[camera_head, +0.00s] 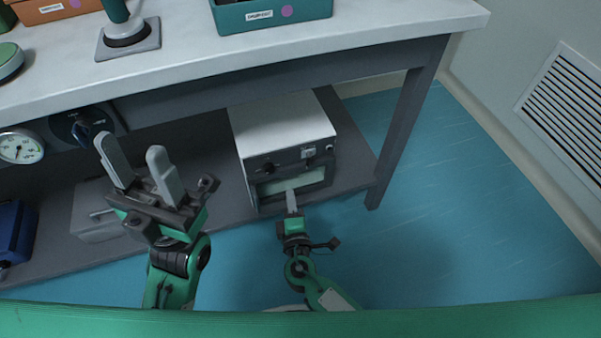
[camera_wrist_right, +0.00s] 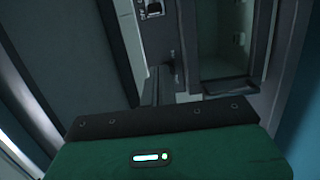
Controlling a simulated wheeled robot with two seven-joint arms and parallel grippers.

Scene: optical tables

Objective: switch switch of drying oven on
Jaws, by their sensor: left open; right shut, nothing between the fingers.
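The drying oven (camera_head: 283,119) is a white box with a dark front on the lower shelf under the table. Its front has a dark knob, a small pale switch (camera_head: 308,153) and a pale window below. In the right wrist view, a pale-edged switch (camera_wrist_right: 153,7) shows at the top on the dark panel. My right gripper (camera_head: 291,191) is shut and empty in front of the oven's window, below the switch in the head view. Whether it touches the oven is unclear. My left gripper (camera_head: 131,147) is open and empty, left of the oven. The switch's position is too small to read.
The table top (camera_head: 200,62) overhangs the shelf, and a table leg (camera_head: 400,140) stands right of the oven. A round gauge (camera_head: 20,147) and dark dial (camera_head: 82,127) are at left. A green bin (camera_head: 270,14) sits above. Blue floor at right is clear.

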